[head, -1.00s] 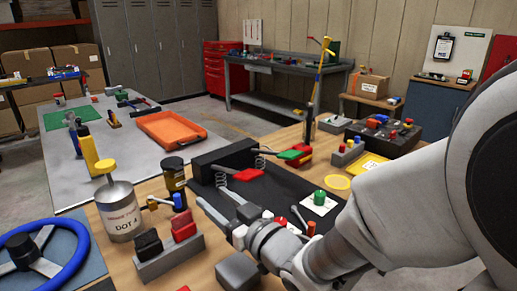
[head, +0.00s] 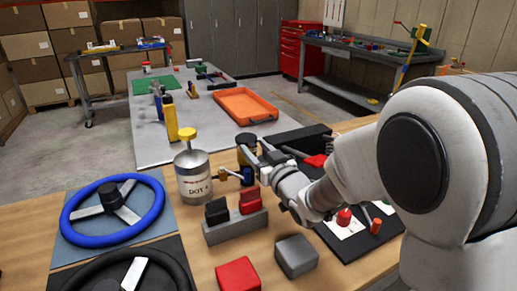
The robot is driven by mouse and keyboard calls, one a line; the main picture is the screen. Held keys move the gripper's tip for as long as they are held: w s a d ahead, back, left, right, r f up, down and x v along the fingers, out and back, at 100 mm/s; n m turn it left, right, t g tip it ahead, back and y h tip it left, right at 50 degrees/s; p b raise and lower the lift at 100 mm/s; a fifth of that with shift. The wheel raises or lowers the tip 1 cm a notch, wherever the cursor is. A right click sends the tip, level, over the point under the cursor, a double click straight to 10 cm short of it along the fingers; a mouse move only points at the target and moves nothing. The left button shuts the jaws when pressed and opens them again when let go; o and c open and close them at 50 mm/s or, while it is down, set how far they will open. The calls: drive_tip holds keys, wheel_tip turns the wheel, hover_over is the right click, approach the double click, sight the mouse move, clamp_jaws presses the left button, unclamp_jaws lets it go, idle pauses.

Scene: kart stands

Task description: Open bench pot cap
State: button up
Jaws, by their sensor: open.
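A silver pot marked DOT 4 (head: 194,180) stands upright on the wooden bench, left of my gripper. A yellow knob-like cap (head: 187,134) sits on its top. A smaller dark pot (head: 246,142) stands behind and to its right, partly covered by my gripper. My gripper (head: 250,160) is open and appears empty, its fingers pointing left and away, in front of the dark pot. It is apart from the silver pot. I cannot tell whether it touches the dark pot.
A grey holder (head: 236,228) with black and red blocks stands in front of the silver pot. A blue steering wheel (head: 112,210) lies at left. A red block (head: 238,275) and a grey block (head: 296,256) lie near the front. An orange tray (head: 246,105) is on the table behind.

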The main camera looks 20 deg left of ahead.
drive_tip(key=shift+w+a, duration=0.1)
drive_tip(key=shift+a, duration=0.05)
drive_tip(key=shift+c, duration=0.2)
clamp_jaws()
idle(1.2)
